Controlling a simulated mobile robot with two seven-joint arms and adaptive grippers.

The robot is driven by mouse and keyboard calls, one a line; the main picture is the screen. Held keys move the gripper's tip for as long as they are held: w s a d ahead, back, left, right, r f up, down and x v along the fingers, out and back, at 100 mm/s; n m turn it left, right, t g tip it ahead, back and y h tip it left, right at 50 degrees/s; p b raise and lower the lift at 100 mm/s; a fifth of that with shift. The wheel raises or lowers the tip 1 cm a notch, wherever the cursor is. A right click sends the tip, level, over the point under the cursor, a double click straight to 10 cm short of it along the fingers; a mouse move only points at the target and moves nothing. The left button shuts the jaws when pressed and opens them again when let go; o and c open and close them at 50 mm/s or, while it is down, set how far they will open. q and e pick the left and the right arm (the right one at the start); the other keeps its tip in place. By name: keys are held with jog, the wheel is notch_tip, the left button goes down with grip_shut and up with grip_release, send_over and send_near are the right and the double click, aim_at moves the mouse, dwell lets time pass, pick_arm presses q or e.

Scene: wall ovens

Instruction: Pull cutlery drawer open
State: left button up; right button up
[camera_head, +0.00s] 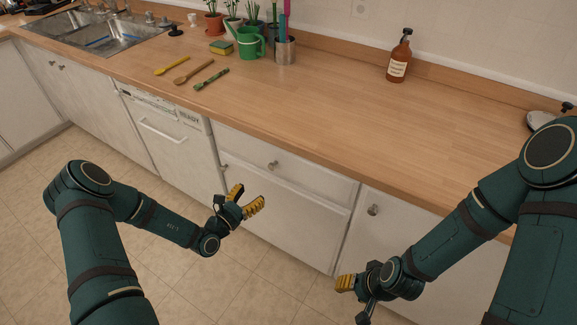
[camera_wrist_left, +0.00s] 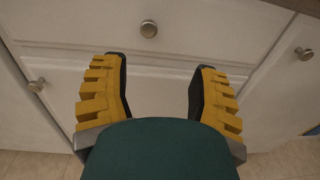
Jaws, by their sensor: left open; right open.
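The cutlery drawer is most likely the white drawer front (camera_head: 310,176) under the counter, with one round metal knob (camera_head: 272,165); it looks shut. In the left wrist view the drawer front (camera_wrist_left: 215,32) spans the top, its knob (camera_wrist_left: 149,29) just beyond and between my fingers. My left gripper (camera_head: 247,199) is open and empty, below and left of the knob and apart from it; its yellow fingers (camera_wrist_left: 157,85) show spread in the wrist view. My right gripper (camera_head: 347,284) is open at the lower right, in front of the cabinets, holding nothing visible.
A dishwasher (camera_head: 168,132) is left of the drawer, and a cabinet door knob (camera_head: 373,210) is to its right. The wooden counter (camera_head: 310,110) carries utensils, a green watering can (camera_head: 249,42) and a brown bottle (camera_head: 399,58). Tiled floor (camera_head: 265,285) is clear.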

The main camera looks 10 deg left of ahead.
aim_at(271, 167)
pick_arm(q)
jog(key=shift+n+t+y, duration=0.3)
jog(key=shift+n+y, duration=0.1)
jog(key=x, duration=0.4)
jog(key=b+x, duration=0.1)
jog(key=x, duration=0.3)
jog(key=a+b+x, duration=0.1)
jog(key=x, duration=0.3)
jog(key=shift+w+d+f, duration=0.15)
jog(key=shift+w, duration=0.3)
jog(key=shift+w+d+b, duration=0.2)
jog(key=shift+w+b, duration=0.15)
jog(key=shift+w, duration=0.3)
jog(key=shift+o, duration=0.2)
grip_shut()
